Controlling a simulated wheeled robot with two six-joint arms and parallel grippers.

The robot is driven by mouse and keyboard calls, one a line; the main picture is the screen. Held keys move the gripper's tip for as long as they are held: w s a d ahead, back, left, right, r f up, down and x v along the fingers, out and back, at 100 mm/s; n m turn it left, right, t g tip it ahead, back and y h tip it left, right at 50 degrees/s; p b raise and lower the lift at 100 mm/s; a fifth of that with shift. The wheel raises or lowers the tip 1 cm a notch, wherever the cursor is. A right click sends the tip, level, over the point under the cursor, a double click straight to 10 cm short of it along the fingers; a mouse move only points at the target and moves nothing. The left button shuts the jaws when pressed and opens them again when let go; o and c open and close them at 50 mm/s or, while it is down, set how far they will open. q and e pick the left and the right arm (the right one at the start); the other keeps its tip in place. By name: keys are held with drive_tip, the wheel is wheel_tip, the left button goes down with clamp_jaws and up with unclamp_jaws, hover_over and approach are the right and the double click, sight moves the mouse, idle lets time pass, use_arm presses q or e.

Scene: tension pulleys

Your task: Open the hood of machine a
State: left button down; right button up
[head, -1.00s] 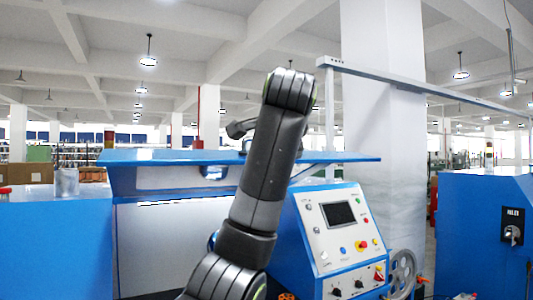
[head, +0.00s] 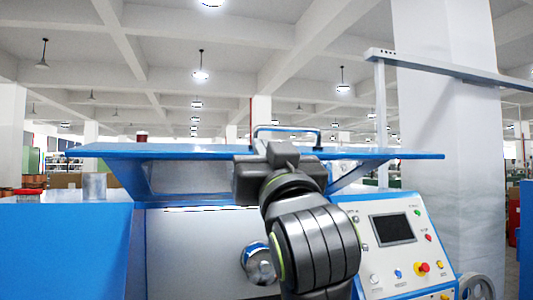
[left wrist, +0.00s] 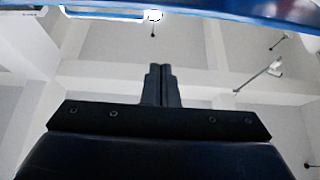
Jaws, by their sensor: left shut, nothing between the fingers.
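The hood of the machine in front shows as a wide blue panel (head: 380,153), seen nearly edge-on and about level. A metal bar handle (head: 286,129) stands on it. My left gripper's dark body (head: 275,175) is at the hood's front edge, just below the handle; its fingers are hard to make out there. In the left wrist view, the left fingers (left wrist: 160,70) are shut and empty, pointing at the ceiling, with the hood's blue edge (left wrist: 230,10) beyond them and apart in the picture. My right gripper is not in view.
A control panel (head: 400,255) with a screen and buttons is right of my arm. A blue cabinet (head: 65,245) with a glass-like cup (head: 94,187) on it is at left. A white column (head: 445,130) stands behind at right. Another blue machine edge (head: 526,240) is far right.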

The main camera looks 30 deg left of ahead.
use_arm(q)
drive_tip(key=r+p+x, duration=0.1)
drive_tip(key=p+x, duration=0.4)
drive_tip(key=x, duration=0.4)
drive_tip(key=f+p, duration=0.1)
drive_tip(key=f, duration=0.1)
drive_tip(key=a+f+p, duration=0.1)
drive_tip(key=f, duration=0.1)
drive_tip(key=shift+w+f, duration=0.15)
drive_tip(key=shift+f, duration=0.15)
drive_tip(key=shift+d, duration=0.1)
drive_tip(key=t+b, duration=0.1)
drive_tip(key=b, duration=1)
approach(248, 150)
wheel_tip(248, 150, down, 7)
drive_tip(key=a, duration=0.1)
drive_tip(key=shift+w+a+r+y, duration=0.15)
drive_tip(key=shift+a+r+y, duration=0.1)
drive_tip(key=shift+a+y, duration=0.05)
